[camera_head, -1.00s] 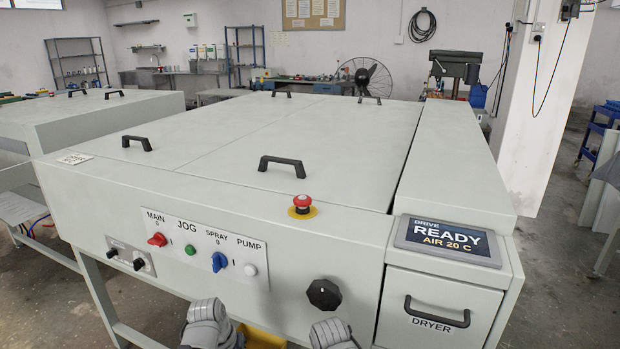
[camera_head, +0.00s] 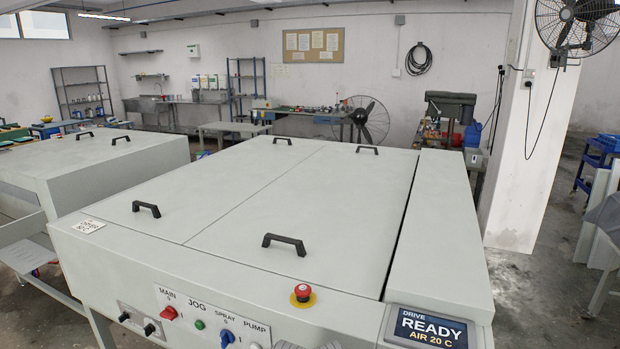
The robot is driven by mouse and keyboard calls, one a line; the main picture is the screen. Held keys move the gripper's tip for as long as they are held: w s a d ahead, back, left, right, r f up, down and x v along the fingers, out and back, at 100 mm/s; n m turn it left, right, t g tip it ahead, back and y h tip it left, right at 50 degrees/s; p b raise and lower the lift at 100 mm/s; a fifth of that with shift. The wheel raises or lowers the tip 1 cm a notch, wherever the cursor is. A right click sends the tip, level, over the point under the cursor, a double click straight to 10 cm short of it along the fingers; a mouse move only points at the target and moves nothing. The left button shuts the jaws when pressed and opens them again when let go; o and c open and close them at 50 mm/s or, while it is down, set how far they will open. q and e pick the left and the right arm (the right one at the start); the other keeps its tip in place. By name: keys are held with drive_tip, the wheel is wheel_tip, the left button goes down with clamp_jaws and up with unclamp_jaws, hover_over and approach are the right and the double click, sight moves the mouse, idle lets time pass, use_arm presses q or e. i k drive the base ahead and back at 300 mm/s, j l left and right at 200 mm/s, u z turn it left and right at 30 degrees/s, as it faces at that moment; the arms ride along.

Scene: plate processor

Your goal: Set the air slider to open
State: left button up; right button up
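I cannot make out any part labelled as the air slider. The grey plate processor (camera_head: 130,238) fills the middle of the head view. Its display (camera_head: 428,327) reads DRIVE, READY, AIR 20 C. On the front at left is a small panel with two black knobs (camera_head: 149,329); its lettering is too small to read. Right of it are the red MAIN switch (camera_head: 169,313), the green JOG button (camera_head: 199,324) and the blue SPRAY switch (camera_head: 227,338). The lower front is cut off by the picture's bottom edge. Neither of my grippers is in view.
A red emergency stop (camera_head: 302,292) stands on the front top edge. Black handles (camera_head: 284,243) rise from the lids. A second grey unit (camera_head: 110,163) stands at left, a white pillar (camera_head: 525,150) at right. Bare floor shows on the right.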

sight(125, 315)
drive_tip(key=i+j+u, duration=0.2)
drive_tip(key=u, duration=0.2)
drive_tip(key=i+j+u, duration=0.25)
drive_tip(key=u, duration=0.2)
drive_tip(key=i+j+u, duration=0.1)
drive_tip(key=i+u, duration=0.3)
drive_tip(key=k+z, duration=0.1)
